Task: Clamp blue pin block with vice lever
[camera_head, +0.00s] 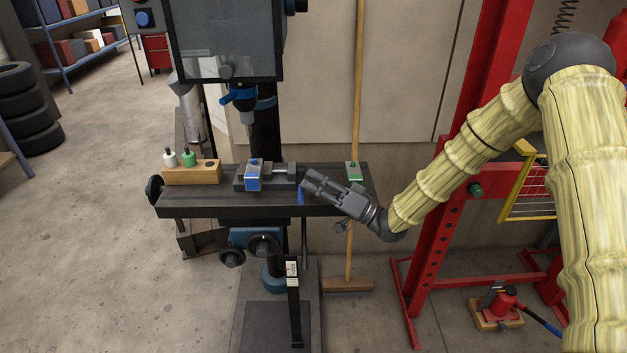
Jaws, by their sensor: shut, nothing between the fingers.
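The blue pin block (252,184) sits in the grey vice (281,171) on the drill press table, toward the left end of the vice. Whether the jaws touch it is too small to tell. The vice lever (301,196), a short blue handle, hangs down at the right of the vice, in front of the table edge. My gripper (308,181) is shut and empty. It reaches in from the right, with its fingertips close to the vice's right end and just above the lever. I cannot tell whether it touches the lever.
A wooden holder (190,175) with a white and a green-topped piece stands on the table's left. A green block (353,171) lies at the right end. The drill head (240,97) hangs above the vice. A broom handle (357,80) and red frame (436,225) stand right.

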